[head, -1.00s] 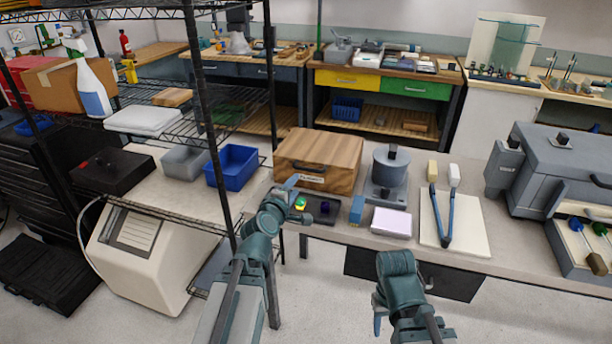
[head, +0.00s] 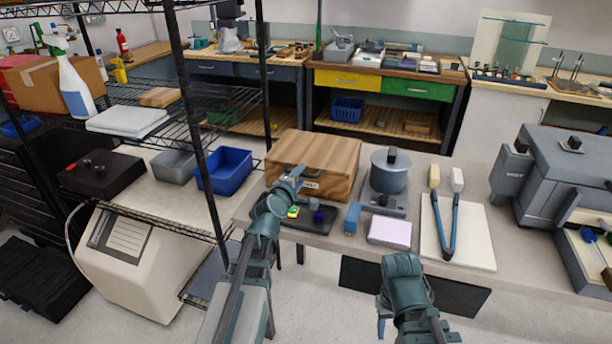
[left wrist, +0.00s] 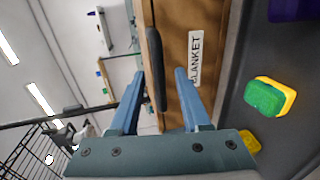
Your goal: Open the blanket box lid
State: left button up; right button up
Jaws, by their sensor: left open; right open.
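The blanket box (head: 330,162) is a wooden box on the table with its lid down. A dark handle shows on its front in the head view. My left gripper (head: 297,176) is open at the front of the box. In the left wrist view, the box front (left wrist: 172,25) carries a BLANKET label (left wrist: 195,55). The dark handle (left wrist: 156,65) lies between the spread fingertips of the left gripper (left wrist: 158,74); I cannot tell whether they touch it. My right gripper (head: 382,318) is open, low before the table, its fingers mostly hidden behind its own arm.
A dark tray (head: 327,225) with a green-yellow piece and a purple piece lies before the box. A pot (head: 388,175) stands to its right, near a blue-and-yellow brush (head: 353,217) and a white pad (head: 390,231).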

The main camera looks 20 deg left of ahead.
pick_arm(q)
jog(key=shift+w+f, duration=0.15)
jog(key=shift+w, duration=0.5)
grip_shut()
jog(key=shift+s, duration=0.1)
dwell(0.8)
